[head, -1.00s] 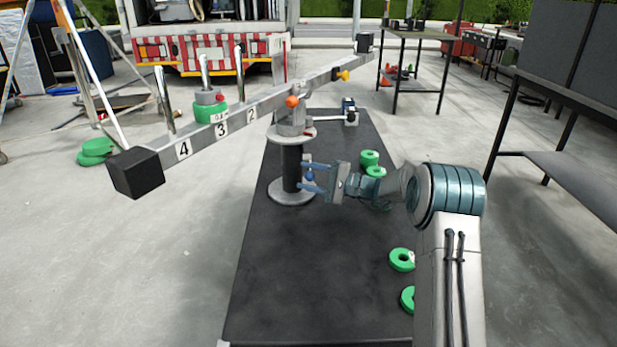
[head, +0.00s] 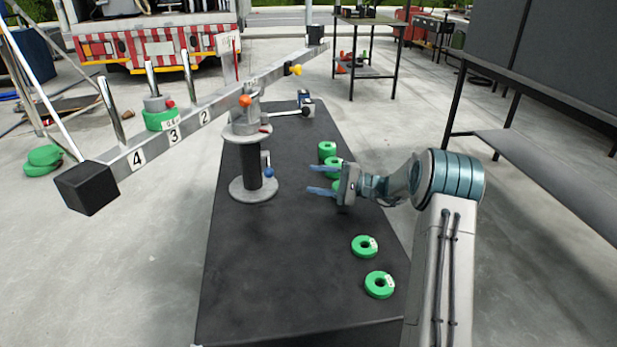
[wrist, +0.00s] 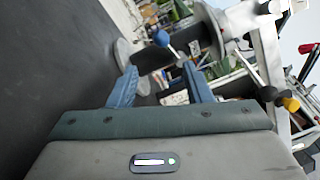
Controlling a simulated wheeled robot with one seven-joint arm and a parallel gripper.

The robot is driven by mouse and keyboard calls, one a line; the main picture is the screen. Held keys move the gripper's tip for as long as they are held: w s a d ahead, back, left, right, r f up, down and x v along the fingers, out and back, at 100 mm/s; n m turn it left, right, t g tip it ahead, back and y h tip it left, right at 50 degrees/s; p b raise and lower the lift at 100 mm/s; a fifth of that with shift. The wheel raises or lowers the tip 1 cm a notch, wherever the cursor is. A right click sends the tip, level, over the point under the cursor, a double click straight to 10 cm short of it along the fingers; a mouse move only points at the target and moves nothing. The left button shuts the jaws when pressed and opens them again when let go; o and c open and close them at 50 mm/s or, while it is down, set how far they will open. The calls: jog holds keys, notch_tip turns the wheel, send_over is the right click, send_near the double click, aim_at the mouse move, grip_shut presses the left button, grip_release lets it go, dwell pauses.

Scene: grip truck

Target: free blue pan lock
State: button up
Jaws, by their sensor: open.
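The blue pan lock is a small blue ball knob (head: 269,172) on a short lever at the right side of the dark column (head: 253,160), low down. In the wrist view the blue knob (wrist: 161,38) shows beyond my fingers with its lever running away from it. My gripper (head: 322,180) is open and empty, to the right of the knob and apart from it, its fingers pointing left toward the column. In the wrist view my gripper (wrist: 160,87) has its two blue fingers spread, with nothing between them.
A numbered beam (head: 205,118) lies across the column top, with an orange knob (head: 245,101) and a yellow knob (head: 295,70). Green ring weights (head: 365,246) lie on the black table (head: 275,270) near my arm. The front left of the table is clear.

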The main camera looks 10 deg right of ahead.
jog(key=shift+a+r, duration=0.15)
jog(key=shift+r, duration=0.05)
jog(key=c, duration=0.7)
jog(key=a+r+n+g+h+p, duration=0.1)
jog(key=h+p, duration=0.1)
jog(key=p, duration=0.1)
jog(key=s+a+r+n+h+p, duration=0.1)
jog(key=a+r+h+p, duration=0.1)
jog(key=p, duration=0.2)
jog(key=a+r+n+g+h+p, duration=0.1)
jog(key=a+r+h+p, duration=0.1)
jog(key=p, duration=0.1)
jog(key=shift+s+g, duration=0.25)
jog(key=shift+g, duration=0.05)
grip_shut()
notch_tip(320, 180, up, 10)
jog(key=w+n+t+h+p, duration=0.1)
jog(key=n+t+h+p, duration=0.1)
jog(key=n+h+p, duration=0.65)
jog(key=w+a+f+m+p, duration=0.1)
jog(key=w+a+f+p, duration=0.1)
jog(key=f, duration=0.3)
jog(key=w+a+f+m+p, duration=0.2)
jog(key=w+a+f, duration=0.1)
jog(key=f, duration=0.2)
jog(key=shift+a+y, duration=0.35)
jog(key=shift+a, duration=0.05)
